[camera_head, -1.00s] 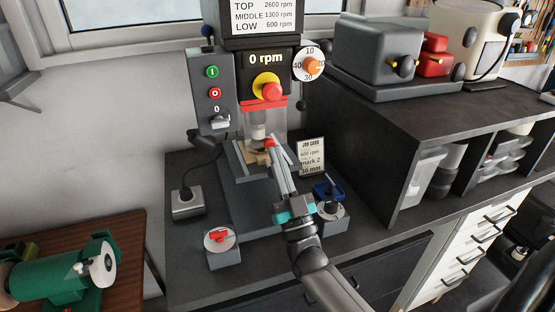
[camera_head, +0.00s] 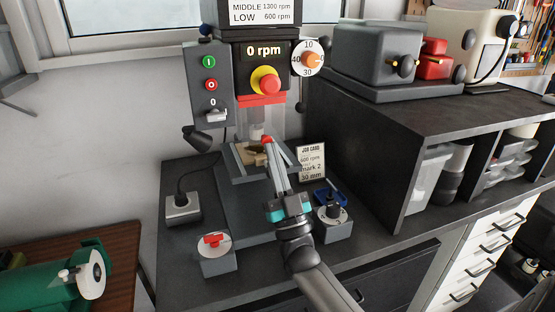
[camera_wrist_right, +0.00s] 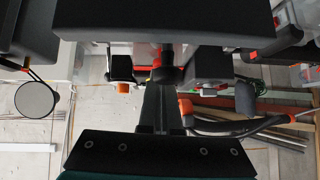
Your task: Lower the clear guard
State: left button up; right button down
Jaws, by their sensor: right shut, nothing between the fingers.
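The clear guard (camera_head: 275,122) is a see-through panel under a red strip (camera_head: 261,100) on the front of the drill press, around the spindle. Its lower edge is hard to make out. My right gripper (camera_head: 267,143) reaches up from the lower right in the head view, shut and empty. Its tip is in front of the guard's lower part in the picture, by a small red piece. I cannot tell whether it touches the guard. The wrist view is mostly filled by dark machine parts, and the guard is not clear there. My left gripper is not in view.
A work piece lies in the vise (camera_head: 252,156) below the spindle. The display (camera_head: 263,52) reads 0 rpm above a red stop button (camera_head: 270,85). A red-handled knob (camera_head: 214,241) is front left.

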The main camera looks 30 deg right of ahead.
jog(key=shift+w+d+r, duration=0.15)
jog(key=shift+r, duration=0.1)
jog(key=shift+r+p, duration=0.15)
jog(key=shift+p, duration=0.6)
jog(key=s+a+f+p, duration=0.1)
jog(key=s+f, duration=0.2)
jog(key=s, duration=0.3)
jog(key=s+a+f+g+p, duration=0.1)
jog(key=s+f, duration=0.2)
jog(key=s, duration=0.4)
jog(key=shift+a+f+g, duration=0.15)
jog(key=shift+a+g, duration=0.15)
jog(key=shift+s, duration=0.2)
